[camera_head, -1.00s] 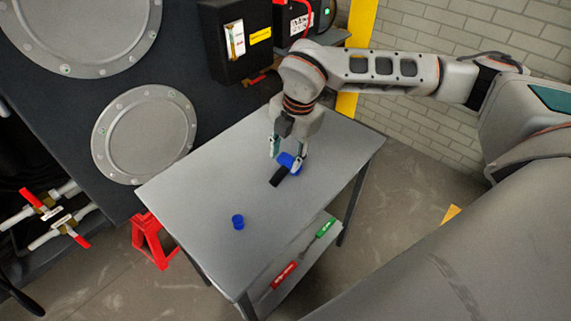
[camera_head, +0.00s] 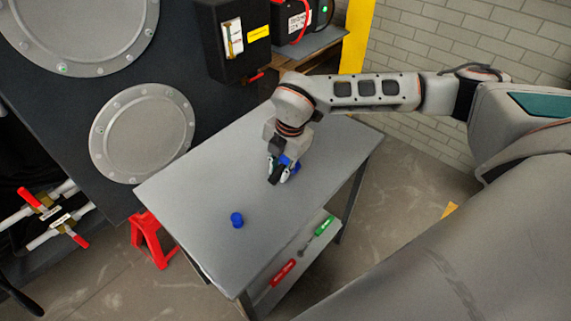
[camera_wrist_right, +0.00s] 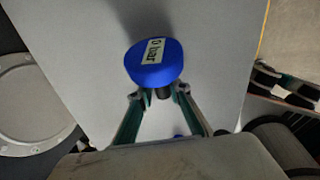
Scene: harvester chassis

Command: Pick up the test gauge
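The test gauge, with a round blue head (camera_wrist_right: 153,65) and a "0 bar" label, is on the grey table (camera_head: 210,175). Its blue part also shows in the head view (camera_head: 290,162), partly covered by my gripper. My right gripper (camera_head: 279,173) is down at the gauge, its fingers on both sides of the dark stem. In the wrist view its fingertips (camera_wrist_right: 160,96) are close to the stem, just below the blue head; whether both touch it is unclear. My left gripper is out of view.
A small blue cylinder (camera_head: 237,220) stands on the table, apart from the gauge. A red-handled tool (camera_head: 283,272) and a green-handled tool (camera_head: 324,226) lie on the lower shelf. A black box (camera_head: 234,40) hangs on the dark chassis wall behind.

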